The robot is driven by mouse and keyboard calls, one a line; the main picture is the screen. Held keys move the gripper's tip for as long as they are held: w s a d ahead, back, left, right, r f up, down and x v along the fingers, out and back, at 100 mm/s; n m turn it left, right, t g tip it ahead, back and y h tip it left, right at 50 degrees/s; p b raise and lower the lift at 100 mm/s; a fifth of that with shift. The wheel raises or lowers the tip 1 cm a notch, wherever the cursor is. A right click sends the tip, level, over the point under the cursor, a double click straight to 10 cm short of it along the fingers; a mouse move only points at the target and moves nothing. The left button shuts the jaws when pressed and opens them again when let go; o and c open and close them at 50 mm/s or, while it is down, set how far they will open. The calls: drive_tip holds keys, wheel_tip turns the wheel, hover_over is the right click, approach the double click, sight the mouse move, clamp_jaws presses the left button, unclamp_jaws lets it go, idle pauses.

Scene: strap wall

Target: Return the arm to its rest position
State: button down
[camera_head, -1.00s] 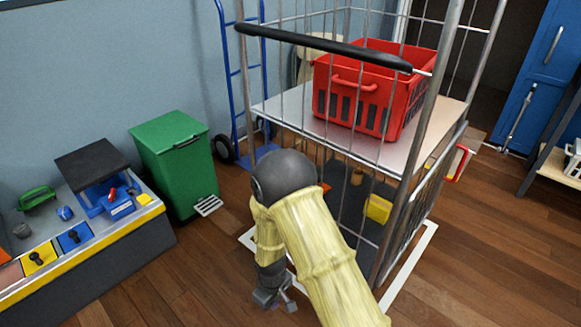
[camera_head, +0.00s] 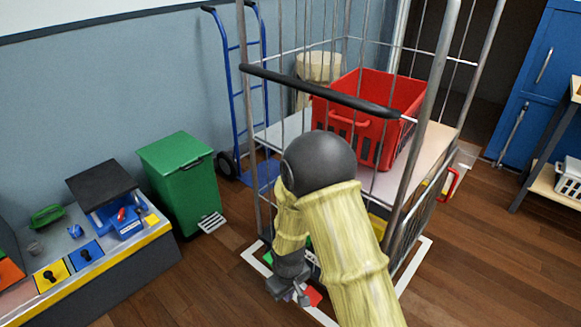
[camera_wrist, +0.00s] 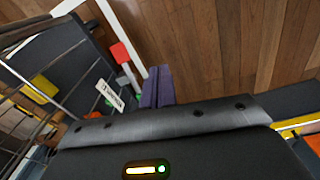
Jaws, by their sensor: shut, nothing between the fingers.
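My arm, in a yellow sleeve with a dark round elbow, reaches in from the bottom of the head view in front of the wire cage trolley (camera_head: 322,95). The forearm hangs down from the elbow. My gripper (camera_head: 293,291) is at its lower end, near the trolley's front left foot and the white floor outline (camera_head: 423,258). In the wrist view the gripper's two purple-grey fingers (camera_wrist: 157,86) lie together with nothing between them, over wooden floor. The arm covers part of the trolley's lower deck.
A red basket (camera_head: 400,92) stands on the trolley's shelf. A green bin (camera_head: 181,185), a blue hand truck (camera_head: 237,88) and a workbench (camera_head: 110,278) are at the left. A blue cabinet (camera_head: 537,75) is at the right. Open wooden floor lies at the lower right.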

drive_tip(key=s+d+r+m+p, duration=0.2)
drive_tip(key=d+r+p, duration=0.3)
drive_tip(key=r+p, duration=0.6)
drive_tip(key=s+d+r+m+t+p, duration=0.1)
drive_tip(key=s+d+r+m+p, duration=0.2)
drive_tip(key=r+p, duration=0.9)
drive_tip(key=s+d+r+m+t+p, duration=0.1)
drive_tip(key=d+r+p, duration=0.7)
drive_tip(key=r, duration=2.5)
drive_tip(key=s+m+p, duration=0.1)
drive_tip(key=s+p, duration=0.1)
drive_tip(key=p, duration=0.2)
drive_tip(key=shift+s+r+m, duration=0.2)
drive_tip(key=shift+r+m, duration=0.1)
drive_tip(key=shift+m, duration=0.1)
